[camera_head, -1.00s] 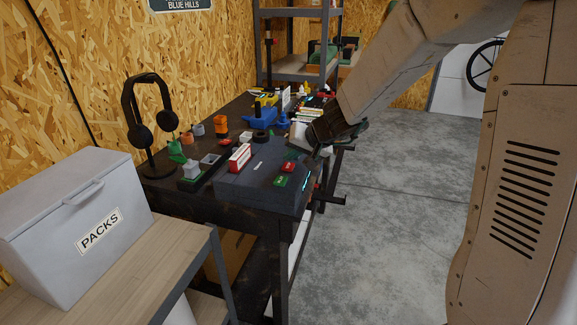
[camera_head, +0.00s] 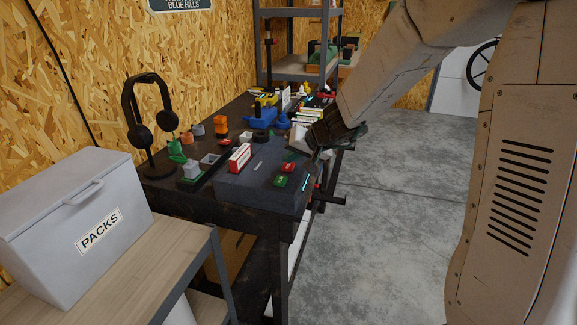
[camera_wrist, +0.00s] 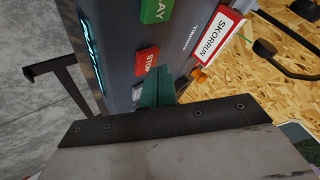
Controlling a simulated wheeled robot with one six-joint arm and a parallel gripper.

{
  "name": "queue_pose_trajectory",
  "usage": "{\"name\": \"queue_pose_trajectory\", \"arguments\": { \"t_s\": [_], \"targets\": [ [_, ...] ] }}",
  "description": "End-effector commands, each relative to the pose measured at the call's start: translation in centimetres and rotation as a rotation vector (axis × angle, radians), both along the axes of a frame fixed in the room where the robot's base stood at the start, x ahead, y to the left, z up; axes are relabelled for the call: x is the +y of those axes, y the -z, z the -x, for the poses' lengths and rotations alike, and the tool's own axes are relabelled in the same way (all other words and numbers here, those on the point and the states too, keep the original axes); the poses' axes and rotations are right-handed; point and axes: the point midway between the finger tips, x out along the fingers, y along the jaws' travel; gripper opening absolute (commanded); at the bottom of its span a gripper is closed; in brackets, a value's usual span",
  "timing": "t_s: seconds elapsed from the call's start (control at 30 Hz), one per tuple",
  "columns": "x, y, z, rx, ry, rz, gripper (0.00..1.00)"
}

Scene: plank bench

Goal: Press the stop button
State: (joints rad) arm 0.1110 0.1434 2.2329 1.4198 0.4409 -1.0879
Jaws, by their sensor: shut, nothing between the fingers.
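The red stop button (camera_wrist: 147,61) sits on a dark device box (camera_wrist: 120,45), below the green play button (camera_wrist: 156,10) in the wrist view. In the head view the red button (camera_head: 288,167) is behind the green one (camera_head: 280,181) on the box top (camera_head: 255,180). My gripper (camera_wrist: 160,72) is shut and empty; its teal fingers show in the wrist view with their tips close to the stop button's lower edge. I cannot tell if they touch it. In the head view my gripper (camera_head: 321,153) is at the box's far right corner.
A red and white SKORRUN box (camera_head: 239,158) stands on the left of the device. A headphone stand (camera_head: 151,125), blocks and several small items crowd the bench behind and left. A PACKS bin (camera_head: 75,225) stands on the near wooden table. Open floor lies right.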

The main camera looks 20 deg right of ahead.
Motion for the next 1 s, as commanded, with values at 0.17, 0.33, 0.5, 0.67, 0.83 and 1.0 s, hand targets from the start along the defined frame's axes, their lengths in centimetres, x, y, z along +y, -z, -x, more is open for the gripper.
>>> {"name": "queue_pose_trajectory", "arguments": {
  "t_s": [0.17,0.33,0.5,0.67,0.83,1.0],
  "targets": [
    [0.00,0.10,0.01,0.000,0.001,-0.001,0.00],
    [0.00,0.32,0.01,0.001,-0.001,0.000,0.00],
    [0.00,0.54,0.01,0.001,-0.001,0.000,0.00],
    [0.00,0.74,0.01,0.001,0.000,-0.001,0.00],
    [0.01,0.94,0.01,0.001,-0.001,0.000,0.00],
    [0.01,0.92,0.02,0.001,-0.001,0.000,0.00]
  ]
}}
